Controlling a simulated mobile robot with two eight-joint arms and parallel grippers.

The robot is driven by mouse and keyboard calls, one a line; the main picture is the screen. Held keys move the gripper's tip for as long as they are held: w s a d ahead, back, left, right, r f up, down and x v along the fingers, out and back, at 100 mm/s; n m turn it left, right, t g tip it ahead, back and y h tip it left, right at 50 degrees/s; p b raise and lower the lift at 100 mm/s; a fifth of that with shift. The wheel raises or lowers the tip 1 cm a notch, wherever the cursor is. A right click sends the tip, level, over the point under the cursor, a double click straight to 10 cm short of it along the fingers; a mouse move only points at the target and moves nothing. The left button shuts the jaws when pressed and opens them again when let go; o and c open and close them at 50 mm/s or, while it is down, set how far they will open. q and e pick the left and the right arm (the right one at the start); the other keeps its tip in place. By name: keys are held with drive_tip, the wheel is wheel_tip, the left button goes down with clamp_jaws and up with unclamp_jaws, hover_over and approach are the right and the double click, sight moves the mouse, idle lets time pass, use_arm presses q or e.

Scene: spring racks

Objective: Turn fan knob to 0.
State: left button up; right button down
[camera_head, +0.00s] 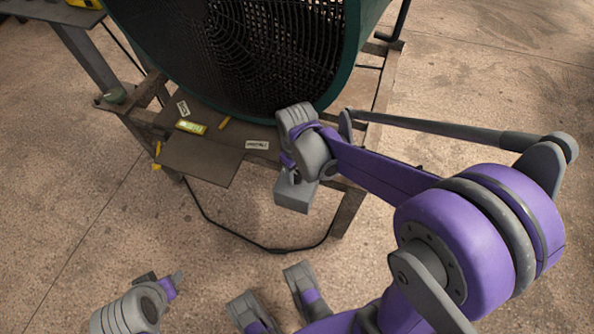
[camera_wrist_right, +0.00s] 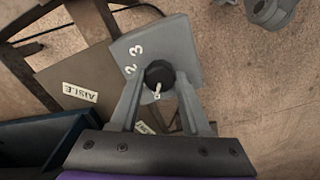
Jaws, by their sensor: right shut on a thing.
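The fan (camera_head: 270,50) is large, with a dark green round housing and a black grille, at the top of the head view. A grey control box (camera_head: 292,196) hangs at the front edge of its stand. In the right wrist view the box's grey face (camera_wrist_right: 178,42) shows the digits 2 and 3. The black fan knob (camera_wrist_right: 158,73) has a white pointer directed toward the bottom of that view. My right gripper (camera_wrist_right: 160,82) is shut on the knob, one finger on each side.
A black cable (camera_head: 262,246) loops on the floor below. The concrete floor around the stand is mostly clear.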

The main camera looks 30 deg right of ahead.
sight(297, 175)
drive_tip(key=shift+n, duration=0.4)
drive_tip(key=shift+c, duration=1.8)
unclamp_jaws()
drive_tip(key=shift+r, duration=0.1)
wheel_tip(297, 175, up, 11)
drive_tip(key=p, duration=0.3)
drive_tip(key=shift+f, duration=0.2)
drive_tip(key=shift+s, duration=0.1)
